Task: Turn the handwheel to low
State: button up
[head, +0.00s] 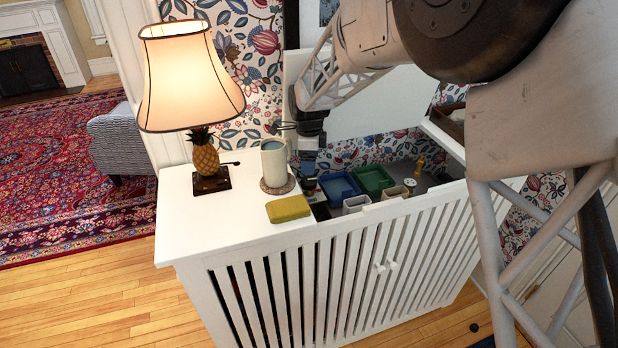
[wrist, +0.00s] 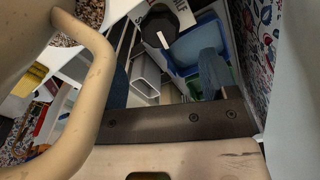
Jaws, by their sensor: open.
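The handwheel appears to be the black faceted knob (wrist: 160,28) with a white pointer mark, near the top of the wrist view. A white plate with partly cut-off dark lettering is beside it. I cannot read a low mark. My gripper (wrist: 165,78) is open, with its two blue-grey fingertips apart and the knob lying beyond the gap between them. Nothing is held. In the head view my gripper (head: 309,178) points down into the open cabinet bay, just right of the cream mug. The knob is not clearly visible there, and I cannot tell whether a finger touches it.
The cream mug (head: 273,163) stands on a woven coaster close beside my gripper. A yellow sponge (head: 288,208) lies at the bay's edge. Blue (head: 339,187) and green (head: 373,180) trays and small pale boxes are in the bay. A lit lamp (head: 192,80) stands left.

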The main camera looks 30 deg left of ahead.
aim_at(309, 179)
jog(key=shift+m, duration=0.8)
jog(key=shift+f, duration=0.15)
jog(key=shift+f, duration=3.8)
jog(key=c, duration=0.9)
